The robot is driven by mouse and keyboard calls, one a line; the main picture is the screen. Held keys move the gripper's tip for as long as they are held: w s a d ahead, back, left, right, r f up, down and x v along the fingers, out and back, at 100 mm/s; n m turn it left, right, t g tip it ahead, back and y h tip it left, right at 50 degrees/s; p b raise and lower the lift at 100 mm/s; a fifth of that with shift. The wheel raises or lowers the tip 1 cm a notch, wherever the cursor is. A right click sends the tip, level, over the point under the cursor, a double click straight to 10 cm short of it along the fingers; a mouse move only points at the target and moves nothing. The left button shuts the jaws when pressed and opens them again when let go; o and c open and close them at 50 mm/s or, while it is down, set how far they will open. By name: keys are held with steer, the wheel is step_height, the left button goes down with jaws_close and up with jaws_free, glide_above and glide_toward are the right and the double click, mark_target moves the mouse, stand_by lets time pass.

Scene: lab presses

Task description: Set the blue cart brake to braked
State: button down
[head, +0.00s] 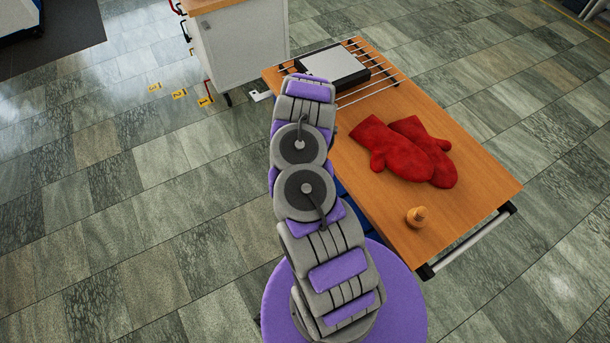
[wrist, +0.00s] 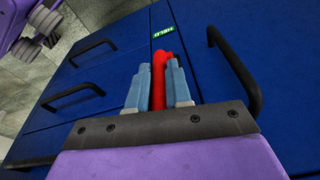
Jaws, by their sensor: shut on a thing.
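The blue cart (wrist: 110,85) fills most of the wrist view, with blue drawer fronts and black handles. A red brake lever (wrist: 158,66) stands out from its front between the drawers. My gripper (wrist: 158,88) is shut on the red lever, with a blue-grey finger on each side. A small green label (wrist: 163,32) with white letters, upside down in this view, sits just beyond the lever's tip; it seems to read HELD. In the head view the cart shows its wooden top (head: 470,195), while my arm hides the gripper and lever.
On the cart top lie red oven mitts (head: 405,150), a small wooden knob-like piece (head: 417,216) and a metal rack (head: 380,84) with a grey-topped box (head: 334,66). A white cabinet (head: 243,45) stands behind. Black drawer handles (wrist: 237,70) flank the lever. Tiled floor at left is clear.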

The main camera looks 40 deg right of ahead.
steer(key=shift+s+d, duration=0.15)
steer(key=shift+d, duration=0.1)
stand_by(0.4)
steer(key=c, duration=1.4)
jaws_free()
steer(key=o, duration=0.3)
steer(key=shift+d, duration=0.2)
steer(key=shift+o, duration=0.2)
steer(key=shift+a, duration=0.3)
steer(key=shift+w, duration=0.2)
